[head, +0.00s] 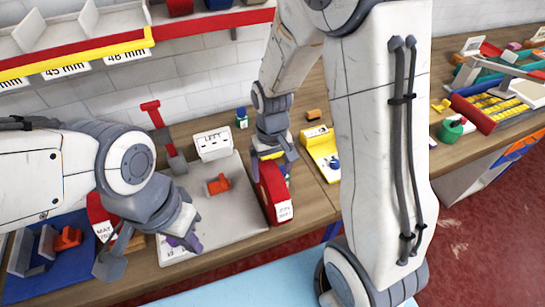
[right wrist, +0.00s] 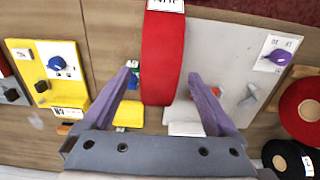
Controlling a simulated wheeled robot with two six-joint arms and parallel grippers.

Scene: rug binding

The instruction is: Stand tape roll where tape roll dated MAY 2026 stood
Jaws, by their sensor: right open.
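A red tape roll (head: 270,185) stands upright on the bench at the right edge of the grey board; its white label seems to read JUN, the rest unclear. My right gripper (head: 272,155) is over it. In the right wrist view the open fingers (right wrist: 164,88) lie on either side of the red roll (right wrist: 163,60), with gaps visible. Another red roll (head: 97,212), labelled MAY with the year partly hidden, stands at left behind my left gripper (head: 150,245). That gripper's fingers are apart and empty.
A grey board (head: 225,215) holds a LEFT box (head: 213,144) and an orange part (head: 217,185). A yellow device (head: 320,150) stands right of the roll. A blue tray (head: 50,280) is at far left. A black roll (right wrist: 290,160) shows in the right wrist view.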

